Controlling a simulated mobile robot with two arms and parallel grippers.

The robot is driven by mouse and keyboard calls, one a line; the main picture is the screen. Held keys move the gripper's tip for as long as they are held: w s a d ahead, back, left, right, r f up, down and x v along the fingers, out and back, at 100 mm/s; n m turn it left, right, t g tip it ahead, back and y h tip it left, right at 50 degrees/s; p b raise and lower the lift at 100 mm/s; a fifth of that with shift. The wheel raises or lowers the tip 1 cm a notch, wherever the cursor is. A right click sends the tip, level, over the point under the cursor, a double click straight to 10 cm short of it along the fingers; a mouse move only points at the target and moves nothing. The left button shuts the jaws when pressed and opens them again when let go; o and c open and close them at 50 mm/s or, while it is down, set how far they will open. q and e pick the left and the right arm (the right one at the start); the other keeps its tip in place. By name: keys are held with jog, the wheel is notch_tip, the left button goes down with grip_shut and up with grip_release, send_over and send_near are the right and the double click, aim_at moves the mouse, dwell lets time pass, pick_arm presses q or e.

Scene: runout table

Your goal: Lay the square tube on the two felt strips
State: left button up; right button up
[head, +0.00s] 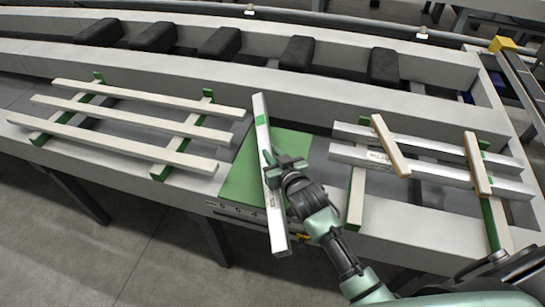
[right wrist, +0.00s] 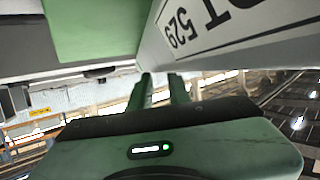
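The square tube (head: 274,205) is long and silver-white with a green mark near its far end. It is held over a green mat, its near end past the table's front edge. My right gripper (head: 275,163) is shut on it near the middle. In the right wrist view, the tube (right wrist: 215,55) with its printed label lies close at the fingers (right wrist: 160,88). Two tan-topped strips, one left (head: 390,146) and one right (head: 476,163), apparently the felt strips, lie across two silver tubes to the right. My left gripper is out of view.
The two lower tubes (head: 430,143) rest on green-sided bearers (head: 356,200). At left, several pale bars (head: 110,147) lie on green bearers. The green mat (head: 240,182) lies between the stacks. Black blocks (head: 220,43) line the table's back.

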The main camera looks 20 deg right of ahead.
jog(key=o, duration=0.9)
jog(key=shift+a+f, duration=0.25)
jog(key=shift+f, duration=0.8)
jog(key=shift+s+d+r, duration=0.15)
